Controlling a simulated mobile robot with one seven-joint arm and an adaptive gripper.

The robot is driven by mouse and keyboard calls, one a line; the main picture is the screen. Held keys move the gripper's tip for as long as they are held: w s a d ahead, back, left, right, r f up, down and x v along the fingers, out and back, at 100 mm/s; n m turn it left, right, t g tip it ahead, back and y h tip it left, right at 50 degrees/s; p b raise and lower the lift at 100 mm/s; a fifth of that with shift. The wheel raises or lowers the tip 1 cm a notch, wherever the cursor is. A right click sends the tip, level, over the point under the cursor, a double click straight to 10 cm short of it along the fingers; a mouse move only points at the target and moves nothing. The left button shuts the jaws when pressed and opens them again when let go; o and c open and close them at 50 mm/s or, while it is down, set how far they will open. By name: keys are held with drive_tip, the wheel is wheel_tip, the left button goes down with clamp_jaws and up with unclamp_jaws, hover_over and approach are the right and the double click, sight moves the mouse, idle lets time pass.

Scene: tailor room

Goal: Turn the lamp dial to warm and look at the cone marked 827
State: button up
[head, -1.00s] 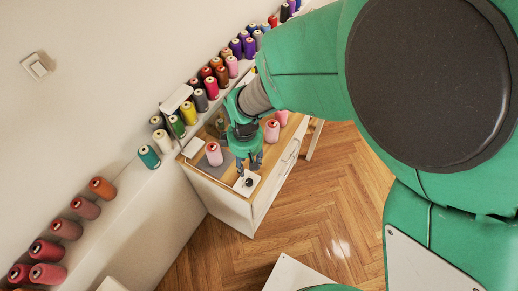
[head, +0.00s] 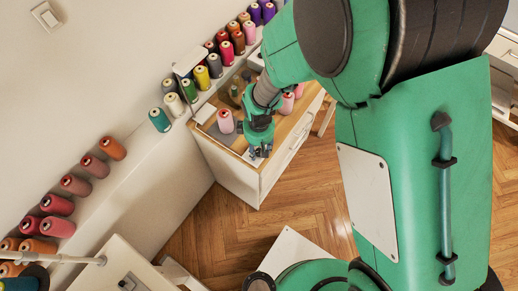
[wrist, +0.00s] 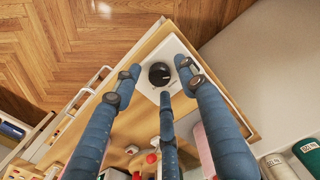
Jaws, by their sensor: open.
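A black round dial (wrist: 160,74) sits on a white plate (wrist: 176,48) near the wooden top's corner in the wrist view. My gripper (wrist: 156,82) is open above it, with blue fingers spread on its left, right and near sides; I cannot tell whether any finger touches it. In the head view my gripper (head: 260,154) hides the dial and part of the plate. Two pink cones (head: 226,122) (head: 287,104) stand on the cabinet top. Cones with labels, such as a dark green one (wrist: 308,150), show in the wrist view; I read no 827.
The white cabinet (head: 232,172) stands against a ledge (head: 150,150) holding several coloured cones, including a teal one (head: 159,120). A white table (head: 112,270) is at lower left. Wooden floor (head: 300,185) is clear beside the cabinet.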

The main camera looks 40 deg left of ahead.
drive_tip(key=shift+f, duration=0.2)
drive_tip(key=shift+c, duration=0.5)
clamp_jaws()
drive_tip(key=shift+m, duration=0.4)
drive_tip(key=m+p, duration=0.1)
drive_tip(key=m, duration=0.4)
drive_tip(key=shift+r+p, duration=0.1)
drive_tip(key=shift+p, duration=0.2)
drive_tip(key=m+p, duration=0.1)
drive_tip(key=m, duration=0.4)
drive_tip(key=shift+w, duration=0.1)
drive_tip(key=shift+a, duration=0.1)
